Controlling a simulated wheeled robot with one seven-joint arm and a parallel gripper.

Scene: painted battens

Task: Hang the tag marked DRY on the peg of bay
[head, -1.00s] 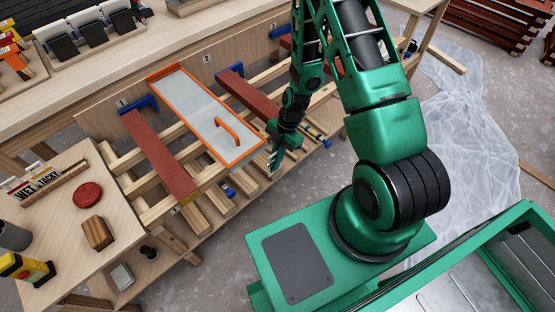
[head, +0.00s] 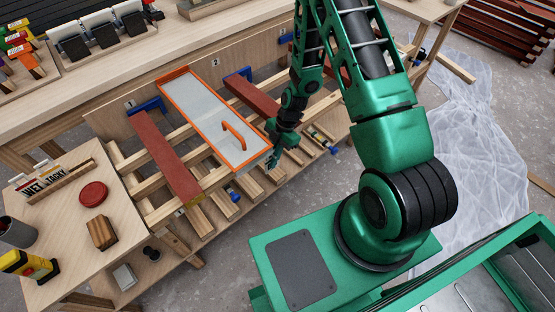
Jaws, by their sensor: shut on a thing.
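My gripper (head: 274,160) is low beside the front right corner of the orange-framed cover (head: 200,108), at the front of the batten rack. It is shut on a thin thing, of which almost nothing shows; I cannot read any marking on it. Tags marked WET (head: 34,189) and TACKY (head: 68,176) stand in a wooden holder on the left table. I see no tag marked DRY. Bay number plates 1 (head: 130,104) and 2 (head: 211,62) are on the back board. I cannot make out a peg clearly.
Red battens (head: 166,155) and (head: 250,98) lie across the slatted rack (head: 205,185), one on each side of the cover. The left table (head: 62,215) holds a red disc (head: 93,194), a wood block (head: 101,233) and a yellow tool (head: 28,265). Plastic sheeting (head: 480,150) covers the floor at right.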

